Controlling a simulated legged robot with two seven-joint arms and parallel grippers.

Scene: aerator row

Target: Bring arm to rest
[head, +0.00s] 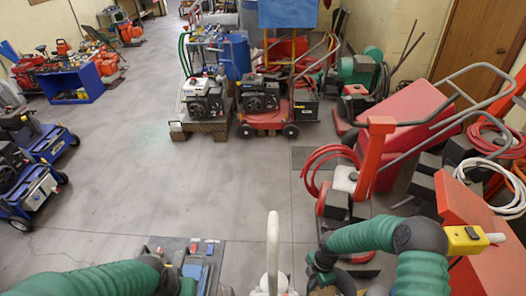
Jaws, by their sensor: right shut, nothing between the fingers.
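My right arm comes up from the bottom right in a green sleeve, bends at a dark elbow, and reaches left to the lower middle. My right gripper (326,287) hangs at its end, at the bottom edge, shut and empty. The picture edge and the wrist partly hide it. My left arm lies low along the bottom left, also green-sleeved, with a dark joint. Its gripper is not visible.
A white upright handle (272,238) stands between my arms. A blue-grey machine (197,262) is beside my left arm. Red machines with hoses (340,185) crowd the right. Blue machines (35,190) stand at left. The middle floor (170,185) is clear.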

